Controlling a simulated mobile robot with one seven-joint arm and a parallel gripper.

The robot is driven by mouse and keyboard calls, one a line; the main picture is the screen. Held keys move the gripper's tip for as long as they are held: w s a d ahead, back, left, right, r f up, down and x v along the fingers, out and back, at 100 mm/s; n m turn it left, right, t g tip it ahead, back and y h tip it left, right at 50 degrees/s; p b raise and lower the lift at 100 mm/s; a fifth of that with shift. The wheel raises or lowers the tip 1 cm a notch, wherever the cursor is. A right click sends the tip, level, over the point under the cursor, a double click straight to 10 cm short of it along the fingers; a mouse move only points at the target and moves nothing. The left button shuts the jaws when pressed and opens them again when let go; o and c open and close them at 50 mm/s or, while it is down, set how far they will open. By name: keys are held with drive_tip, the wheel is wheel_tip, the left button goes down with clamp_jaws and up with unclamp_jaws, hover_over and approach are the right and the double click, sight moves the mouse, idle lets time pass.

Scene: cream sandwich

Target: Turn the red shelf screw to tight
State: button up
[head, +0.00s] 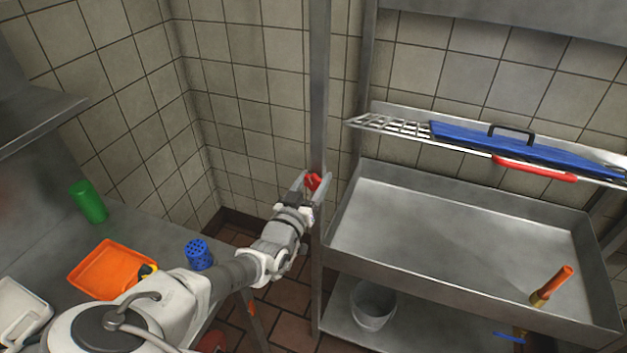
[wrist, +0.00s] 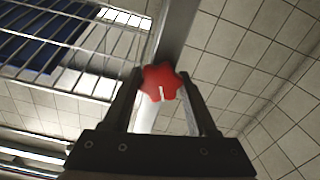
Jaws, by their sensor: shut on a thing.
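The red shelf screw (head: 313,181) is a star-shaped knob on the upright metal post of the steel shelf unit. It also shows in the wrist view (wrist: 161,81), with a short white mark at its lower middle. My gripper (head: 311,186) reaches the knob from below in the head view. In the wrist view its two fingers (wrist: 163,88) stand on either side of the knob, and it is shut on the knob. The screw's shaft is hidden behind the knob.
A wire shelf (head: 390,126) carries a blue lid (head: 470,138) to the right. A steel basin (head: 440,240) lies below it, with an orange-handled tool (head: 552,284). A side table at left holds an orange tray (head: 112,268), green cup (head: 88,202) and blue perforated cup (head: 199,254).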

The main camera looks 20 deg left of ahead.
drive_tip(key=c, duration=0.3)
drive_tip(key=shift+f+m+b, duration=0.2)
drive_tip(key=shift+m+b, duration=0.9)
drive_tip(key=shift+b, duration=0.15)
drive_tip(key=shift+c, duration=0.2)
drive_tip(key=shift+d+m+b, duration=0.1)
drive_tip(key=shift+m+b, duration=0.55)
drive_tip(key=shift+m, duration=0.05)
drive_tip(key=shift+r+m, duration=0.2)
drive_tip(key=shift+m, duration=0.3)
drive_tip(key=o, duration=1.4)
drive_tip(key=shift+s, duration=0.2)
